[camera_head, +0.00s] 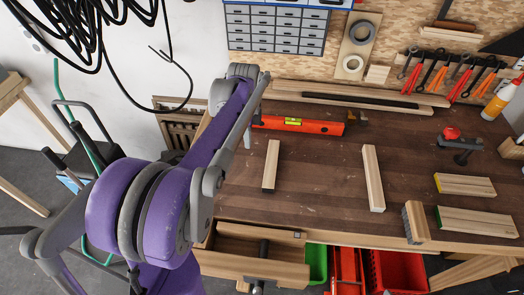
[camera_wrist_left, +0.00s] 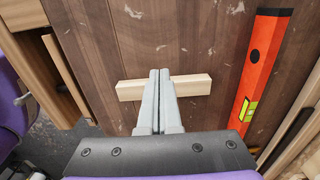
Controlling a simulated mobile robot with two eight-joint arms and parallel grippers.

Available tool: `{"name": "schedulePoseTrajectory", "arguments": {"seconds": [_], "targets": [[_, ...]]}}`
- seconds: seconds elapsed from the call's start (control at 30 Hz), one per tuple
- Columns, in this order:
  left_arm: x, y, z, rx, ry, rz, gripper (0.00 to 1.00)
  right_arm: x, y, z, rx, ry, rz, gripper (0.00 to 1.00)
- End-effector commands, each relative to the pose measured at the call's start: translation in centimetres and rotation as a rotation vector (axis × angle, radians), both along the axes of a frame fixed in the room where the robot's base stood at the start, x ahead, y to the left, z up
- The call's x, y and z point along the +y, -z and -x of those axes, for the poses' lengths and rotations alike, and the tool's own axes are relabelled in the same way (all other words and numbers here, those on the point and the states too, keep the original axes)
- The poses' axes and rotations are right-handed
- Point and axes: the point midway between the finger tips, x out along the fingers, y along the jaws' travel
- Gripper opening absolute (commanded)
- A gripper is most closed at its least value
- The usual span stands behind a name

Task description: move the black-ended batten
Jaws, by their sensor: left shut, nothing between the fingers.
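The black-ended batten (camera_head: 271,165) is a short pale wood strip lying flat on the workbench, running front to back, with a dark near end. My left gripper (camera_head: 248,138) is shut and empty, just left of the batten in the head view. In the left wrist view, the shut fingers (camera_wrist_left: 159,75) cross in front of a pale batten (camera_wrist_left: 190,86), hiding its middle. It looks like the same batten; its dark end does not show there. I cannot tell whether the fingers touch it. My right gripper is not in view.
A longer batten (camera_head: 373,178) lies to the right. An orange level (camera_head: 300,125) lies behind, also in the wrist view (camera_wrist_left: 262,75). Yellow-ended (camera_head: 465,185) and green-ended (camera_head: 478,221) pieces lie at right. An open drawer (camera_head: 250,262) juts out in front. Bare bench separates the battens.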

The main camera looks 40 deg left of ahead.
Motion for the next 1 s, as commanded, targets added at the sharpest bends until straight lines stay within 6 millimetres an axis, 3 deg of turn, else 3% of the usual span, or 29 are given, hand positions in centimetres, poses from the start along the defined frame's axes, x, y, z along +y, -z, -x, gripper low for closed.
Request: {"name": "schedulePoseTrajectory", "arguments": {"seconds": [0.5,0.7,1.0], "targets": [[-0.3,9.8,-0.1,-0.002,0.001,0.0,0.0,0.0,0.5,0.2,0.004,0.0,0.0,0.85],[-2.9,9.3,-1.6,-0.004,0.002,0.0,0.0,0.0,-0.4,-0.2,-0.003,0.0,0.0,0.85],[-3.6,9.4,-1.9,-0.002,-0.002,-0.001,0.0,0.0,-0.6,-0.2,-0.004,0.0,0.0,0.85]]}}
